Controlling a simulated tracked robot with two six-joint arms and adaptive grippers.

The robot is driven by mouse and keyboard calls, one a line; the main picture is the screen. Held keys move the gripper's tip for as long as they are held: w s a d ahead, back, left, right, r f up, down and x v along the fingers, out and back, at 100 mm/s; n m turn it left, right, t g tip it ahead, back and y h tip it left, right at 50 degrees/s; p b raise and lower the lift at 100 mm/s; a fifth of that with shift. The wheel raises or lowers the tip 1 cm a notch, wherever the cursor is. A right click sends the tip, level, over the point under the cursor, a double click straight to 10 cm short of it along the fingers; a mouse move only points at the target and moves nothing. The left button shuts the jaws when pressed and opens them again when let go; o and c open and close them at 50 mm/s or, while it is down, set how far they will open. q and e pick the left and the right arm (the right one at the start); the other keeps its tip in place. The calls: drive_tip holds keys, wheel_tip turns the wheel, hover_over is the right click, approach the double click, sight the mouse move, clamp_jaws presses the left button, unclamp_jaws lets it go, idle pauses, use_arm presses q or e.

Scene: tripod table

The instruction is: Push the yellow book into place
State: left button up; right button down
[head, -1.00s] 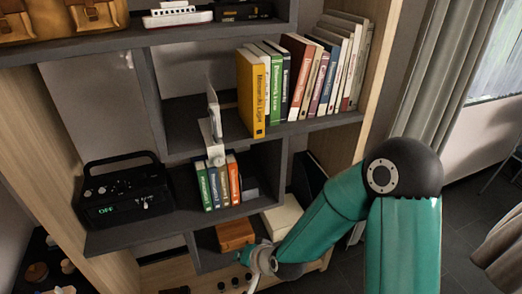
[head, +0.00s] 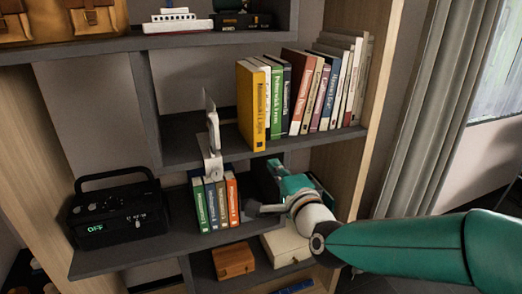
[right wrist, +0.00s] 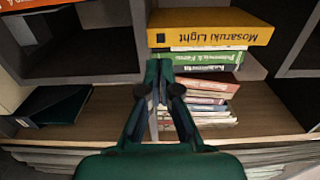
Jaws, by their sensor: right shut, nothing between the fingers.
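The yellow book (head: 251,108) stands upright at the left end of the book row on the middle shelf. Its spine faces out and sits a little forward of its neighbours. A white and a green book (head: 277,105) stand to its right. In the right wrist view the yellow book (right wrist: 205,27) lies across the top, its lettering upside down. My right gripper (head: 252,208) is below that shelf, by the small books on the lower shelf, apart from the yellow book. In the right wrist view its fingers (right wrist: 160,72) are together and empty. My left gripper is not in view.
A metal bookend (head: 213,145) stands left of the yellow book, with a gap between. Several small books (head: 214,204) and a black radio (head: 117,212) are on the lower shelf. A brown box (head: 233,262) and a white box (head: 287,245) are below.

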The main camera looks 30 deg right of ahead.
sight(259, 145)
drive_tip(key=p+x, duration=0.1)
drive_tip(key=x, duration=0.7)
drive_tip(key=shift+w+d+p, duration=0.1)
drive_tip(key=shift+w+p, duration=0.2)
drive_tip(key=shift+w, duration=0.1)
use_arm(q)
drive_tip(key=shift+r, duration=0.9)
use_arm(e)
drive_tip(key=shift+d, duration=0.1)
